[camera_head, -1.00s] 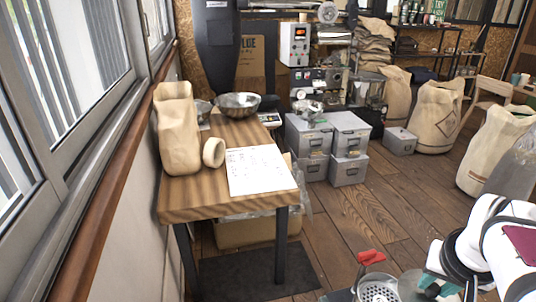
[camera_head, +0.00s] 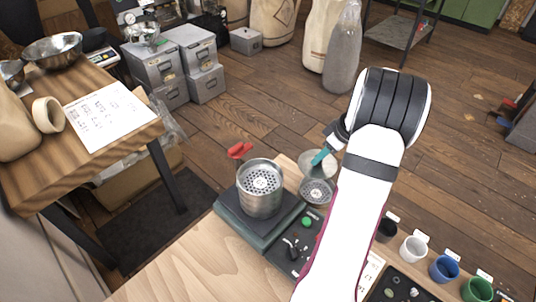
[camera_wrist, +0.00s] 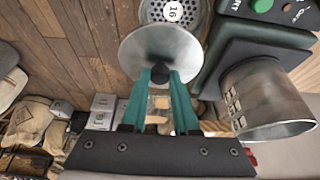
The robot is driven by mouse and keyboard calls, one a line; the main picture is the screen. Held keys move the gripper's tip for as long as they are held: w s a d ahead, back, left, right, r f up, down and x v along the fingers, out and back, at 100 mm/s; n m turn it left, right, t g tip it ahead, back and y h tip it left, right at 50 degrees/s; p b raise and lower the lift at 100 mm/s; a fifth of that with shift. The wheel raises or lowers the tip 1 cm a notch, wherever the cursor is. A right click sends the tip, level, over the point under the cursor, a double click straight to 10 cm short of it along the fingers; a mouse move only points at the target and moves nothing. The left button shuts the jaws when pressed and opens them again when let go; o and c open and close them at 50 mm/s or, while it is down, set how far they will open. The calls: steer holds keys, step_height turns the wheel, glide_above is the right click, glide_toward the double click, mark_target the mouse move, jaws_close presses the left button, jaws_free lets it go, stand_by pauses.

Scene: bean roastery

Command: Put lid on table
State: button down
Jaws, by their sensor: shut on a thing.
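The lid (camera_head: 314,163) is a round, pale metal disc. In the wrist view the lid (camera_wrist: 150,45) lies across my fingertips, seen broadside. My gripper (camera_wrist: 160,76), with teal fingers, is shut on the small dark knob at its middle. In the head view my gripper (camera_head: 322,157) holds the lid in the air, right of a metal canister (camera_head: 260,198).
The canister stands on a dark green scale-like base (camera_head: 243,228). A round perforated tray (camera_head: 317,192) is beside it. Coloured cups, including a blue cup (camera_head: 444,269), line the right. A second wooden table (camera_head: 120,138) with a paper sheet and bowl stands at left.

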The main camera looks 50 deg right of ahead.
mark_target(301, 158)
steer(key=w+f, duration=0.2)
steer(key=w, duration=0.1)
steer(key=w+a+f, duration=0.1)
steer(key=w+f, duration=0.1)
steer(key=w, duration=0.1)
steer(key=w+f, duration=0.2)
steer(key=w, duration=0.1)
steer(key=shift+w+a, duration=0.3)
steer(key=shift+w, duration=0.1)
steer(key=shift+f, duration=2)
steer(key=c, duration=0.7)
jaws_free()
steer(key=shift+f, duration=0.1)
steer(key=v, duration=1.2)
